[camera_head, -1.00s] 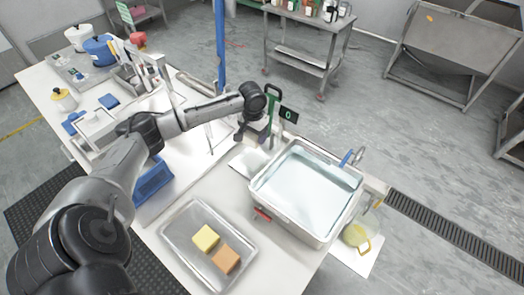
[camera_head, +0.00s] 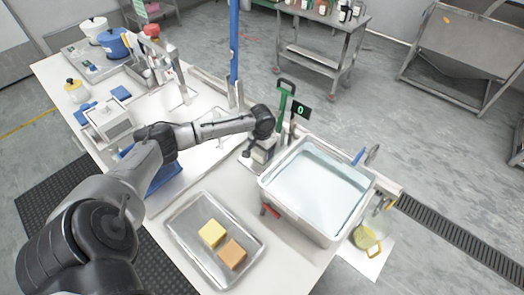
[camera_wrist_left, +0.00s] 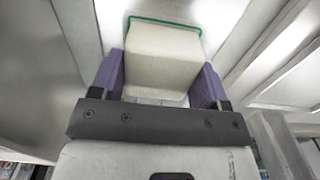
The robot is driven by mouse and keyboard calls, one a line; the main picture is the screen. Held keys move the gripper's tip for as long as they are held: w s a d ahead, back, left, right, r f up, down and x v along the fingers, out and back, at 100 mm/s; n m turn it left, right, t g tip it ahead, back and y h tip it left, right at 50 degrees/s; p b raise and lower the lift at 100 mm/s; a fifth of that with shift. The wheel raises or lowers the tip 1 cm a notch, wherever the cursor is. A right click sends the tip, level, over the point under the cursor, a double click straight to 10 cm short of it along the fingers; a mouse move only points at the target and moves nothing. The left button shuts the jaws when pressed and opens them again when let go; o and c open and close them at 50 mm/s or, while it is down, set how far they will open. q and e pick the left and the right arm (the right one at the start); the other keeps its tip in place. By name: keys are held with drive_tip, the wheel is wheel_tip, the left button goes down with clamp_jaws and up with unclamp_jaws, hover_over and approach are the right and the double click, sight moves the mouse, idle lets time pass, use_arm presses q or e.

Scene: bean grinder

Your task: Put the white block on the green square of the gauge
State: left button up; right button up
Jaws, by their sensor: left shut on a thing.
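The white block (camera_wrist_left: 163,62) is held between the two purple fingers of my left gripper (camera_head: 262,148) in the left wrist view. A thin green edge (camera_wrist_left: 166,20) of the gauge's green square shows just beyond the block; the block hides the rest. I cannot tell whether the block touches the square. The gauge, with a green upright handle (camera_head: 285,96) and a black display reading 0 (camera_head: 300,110), stands behind the gripper in the head view. My right gripper is not in view.
A tray (camera_head: 188,232) with a yellow block (camera_head: 212,233) and an orange block (camera_head: 232,254) lies in front. A blue post (camera_head: 234,55) rises behind the table.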

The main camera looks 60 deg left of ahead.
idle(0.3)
use_arm(q)
drive_tip(key=o, duration=0.6)
drive_tip(key=shift+f, duration=0.15)
drive_tip(key=shift+c, duration=0.2)
drive_tip(key=o, duration=0.4)
drive_tip(key=shift+r, duration=0.35)
drive_tip(key=shift+r+p, duration=1.25)
drive_tip(key=shift+r, duration=4.55)
